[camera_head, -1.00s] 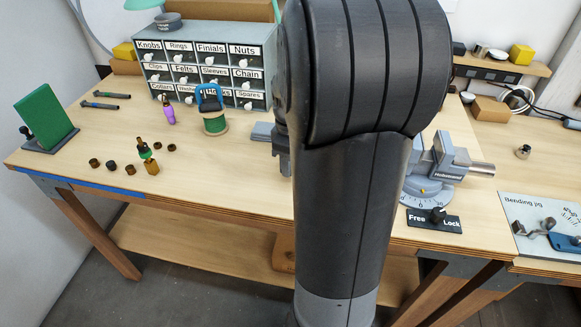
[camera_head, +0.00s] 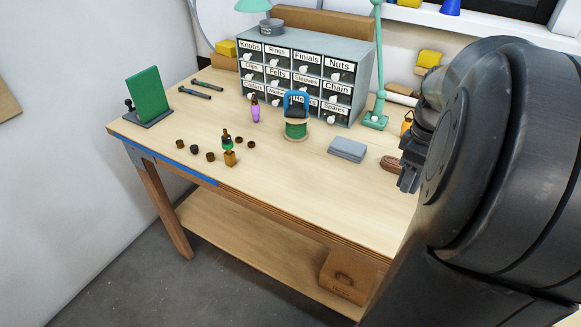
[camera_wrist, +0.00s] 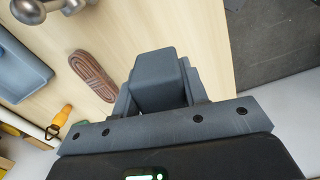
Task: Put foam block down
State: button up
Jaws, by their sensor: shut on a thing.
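My gripper (camera_wrist: 158,92) is shut on the foam block (camera_wrist: 155,82), a dark grey block with rounded edges that shows between the fingers in the wrist view. The pale wooden bench top lies beyond it. I cannot tell how high the block is above the bench. In the head view my gripper (camera_head: 408,177) is at the right, over the bench near its front edge, partly hidden by my arm. The block cannot be made out there.
A green spool (camera_head: 296,130), a drawer cabinet (camera_head: 305,72) and several small brass parts stand farther left. The bench's front middle (camera_head: 290,190) is clear.

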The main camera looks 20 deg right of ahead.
jog(key=w+a+n, duration=0.1)
jog(key=w+a, duration=0.4)
jog(key=w, duration=0.4)
jog(key=n, duration=0.1)
send_over(272, 170)
jog(key=f, duration=0.6)
jog(key=shift+s+d+f, duration=0.15)
jog(key=shift+d+f, duration=0.1)
jog(key=shift+d, duration=0.1)
jog(key=shift+w+a+f, duration=0.2)
jog(key=shift+a+f, duration=0.1)
jog(key=shift+a, duration=0.05)
jog(key=shift+f, duration=1.9)
jog(key=shift+f, duration=0.15)
jog(key=o, duration=0.9)
jog(key=shift+o, duration=0.2)
